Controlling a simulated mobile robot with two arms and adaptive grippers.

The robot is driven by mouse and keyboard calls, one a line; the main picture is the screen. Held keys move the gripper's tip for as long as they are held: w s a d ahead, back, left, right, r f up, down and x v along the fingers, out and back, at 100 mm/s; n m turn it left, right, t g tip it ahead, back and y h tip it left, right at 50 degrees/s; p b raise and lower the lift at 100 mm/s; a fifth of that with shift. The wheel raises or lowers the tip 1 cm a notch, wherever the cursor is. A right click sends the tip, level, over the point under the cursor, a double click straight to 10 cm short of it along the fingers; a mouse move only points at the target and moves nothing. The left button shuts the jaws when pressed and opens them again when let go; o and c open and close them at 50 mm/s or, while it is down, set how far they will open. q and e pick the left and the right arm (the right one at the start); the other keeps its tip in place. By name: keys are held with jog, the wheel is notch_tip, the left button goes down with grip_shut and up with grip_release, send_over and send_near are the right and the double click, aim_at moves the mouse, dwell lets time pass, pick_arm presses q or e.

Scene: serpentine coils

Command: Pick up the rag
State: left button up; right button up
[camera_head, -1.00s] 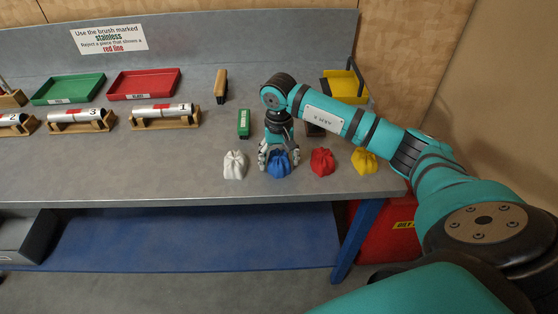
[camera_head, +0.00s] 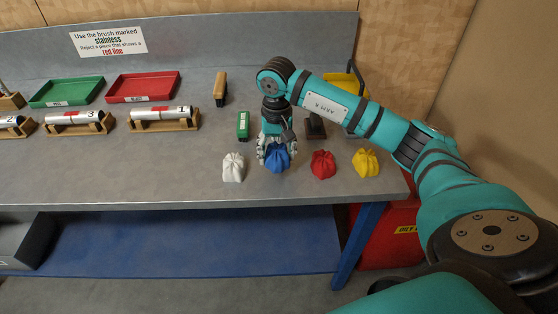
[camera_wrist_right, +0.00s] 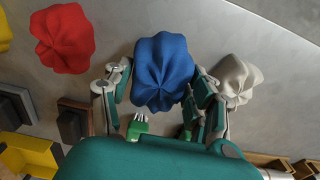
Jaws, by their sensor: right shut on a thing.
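A blue rag (camera_head: 279,163), bunched up, is between the fingers of my right gripper (camera_head: 278,153) near the front of the bench. In the right wrist view, the blue rag (camera_wrist_right: 163,72) sits between the two fingers (camera_wrist_right: 160,95), which close on its sides. It seems to be slightly above the bench top. Similar bunched rags lie in the same row: a white rag (camera_head: 233,168) to the left, a red rag (camera_head: 322,164) and a yellow rag (camera_head: 366,162) to the right. My left gripper is not in view.
A green block-like brush (camera_head: 243,124), a wooden-backed brush (camera_head: 220,88) and a dark brush (camera_head: 315,128) stand behind. Green (camera_head: 66,91) and red (camera_head: 143,87) trays and numbered metal tubes on wooden stands (camera_head: 163,119) are at left. The front left bench top (camera_head: 110,165) is clear.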

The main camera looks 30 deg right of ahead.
jog(key=s+a+r+b, duration=0.1)
jog(key=s+a+b, duration=0.2)
jog(key=a, duration=1.1)
jog(key=shift+s+b, duration=0.3)
jog(key=shift+s, duration=1.1)
jog(key=shift+a, duration=0.1)
